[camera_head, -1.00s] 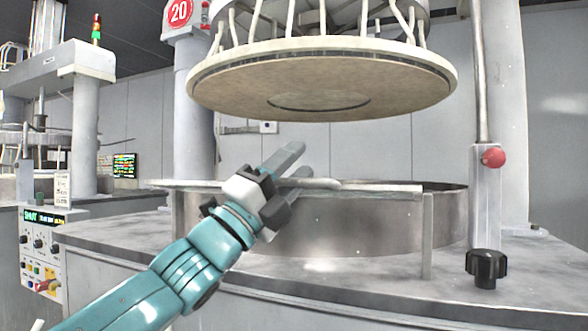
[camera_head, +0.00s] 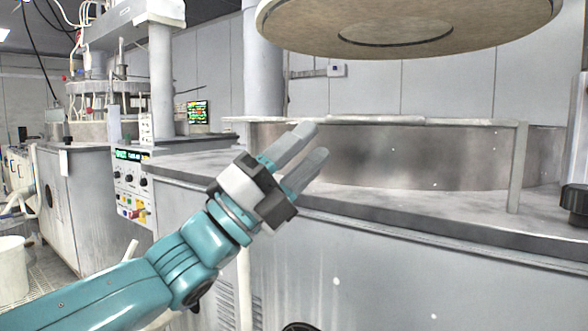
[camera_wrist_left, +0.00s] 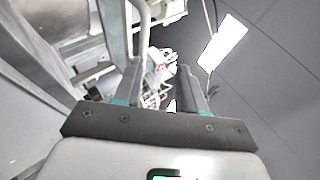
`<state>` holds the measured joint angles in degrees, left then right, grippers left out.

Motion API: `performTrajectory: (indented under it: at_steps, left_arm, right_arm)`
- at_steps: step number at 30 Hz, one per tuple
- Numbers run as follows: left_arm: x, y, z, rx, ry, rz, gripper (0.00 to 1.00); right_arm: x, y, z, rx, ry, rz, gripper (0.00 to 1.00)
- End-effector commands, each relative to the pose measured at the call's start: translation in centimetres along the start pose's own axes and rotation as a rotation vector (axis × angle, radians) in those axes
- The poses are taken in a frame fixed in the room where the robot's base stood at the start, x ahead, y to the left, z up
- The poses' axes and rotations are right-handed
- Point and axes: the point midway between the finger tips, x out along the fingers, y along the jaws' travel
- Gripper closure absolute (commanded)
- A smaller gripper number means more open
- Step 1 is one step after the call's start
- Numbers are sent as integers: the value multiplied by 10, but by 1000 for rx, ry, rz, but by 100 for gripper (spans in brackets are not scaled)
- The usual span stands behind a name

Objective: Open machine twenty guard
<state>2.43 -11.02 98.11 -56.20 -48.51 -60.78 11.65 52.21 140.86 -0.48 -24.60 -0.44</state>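The guard of the machine shows in the head view as a pale horizontal rail (camera_head: 450,122) at the top front of a curved metal basin wall (camera_head: 400,160). An upright post (camera_head: 517,168) stands at the rail's right end. My left gripper (camera_head: 317,142) is open and empty, with a gap between its two grey fingers. It overlaps the basin's front in the picture and appears apart from the rail. In the left wrist view the fingers (camera_wrist_left: 160,85) are also apart with nothing between them. My right gripper is not in view.
A round platen (camera_head: 480,35) hangs above the basin. A grey bench top (camera_head: 440,225) runs below it, with a black knob (camera_head: 574,199) at right. A control panel (camera_head: 132,180) stands left, and a white bucket (camera_head: 12,270) is on the floor at far left.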

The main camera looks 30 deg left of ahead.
Motion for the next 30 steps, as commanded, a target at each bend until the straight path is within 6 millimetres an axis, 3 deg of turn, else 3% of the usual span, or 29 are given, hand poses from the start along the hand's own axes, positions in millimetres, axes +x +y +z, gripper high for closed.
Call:
performTrajectory:
  at_steps: [6,14,18,19,23,30]
  left_arm:
    - [-21,0,0,1,-1,1,60]
    - [-22,0,0,0,1,1,60]
    - [-22,1,0,-48,1,2,100]
    - [-22,1,0,-85,1,2,100]
    - [-22,-3,1,-403,-1,-18,100]
    - [-30,-4,16,-1379,-39,-151,100]
  right_arm:
    - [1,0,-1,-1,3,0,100]
    - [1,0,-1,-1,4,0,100]
    - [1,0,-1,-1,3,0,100]
    - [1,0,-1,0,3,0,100]
    - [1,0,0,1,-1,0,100]
    - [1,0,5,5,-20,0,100]
